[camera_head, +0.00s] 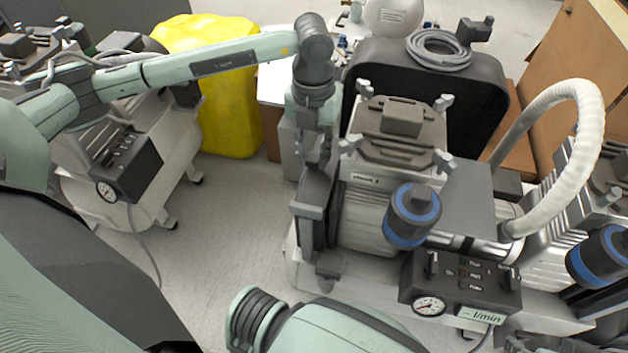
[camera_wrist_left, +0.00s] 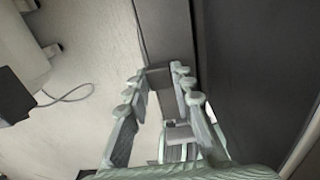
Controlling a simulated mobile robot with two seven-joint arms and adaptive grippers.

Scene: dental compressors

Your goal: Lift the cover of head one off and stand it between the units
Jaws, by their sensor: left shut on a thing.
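Head one (camera_head: 395,140) is the ribbed grey head in the head view, with a raised block on top and wing-like knobs at its corners. My left gripper (camera_head: 317,165) points down just left of this head. It is shut at the top of a dark grey upright panel-like part (camera_head: 316,208); I cannot tell whether this is the cover. In the left wrist view, my left gripper's fingers (camera_wrist_left: 160,100) are on either side of a grey piece (camera_wrist_left: 165,40). The contact itself is partly hidden. I cannot make out my right gripper.
A blue-banded filter (camera_head: 412,215) and a gauge box (camera_head: 460,285) stand in front of the head. A thick white hose (camera_head: 572,150) arches at right. A large black case (camera_head: 480,90) is behind. Clear floor (camera_head: 225,235) lies toward the left compressor (camera_head: 125,170).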

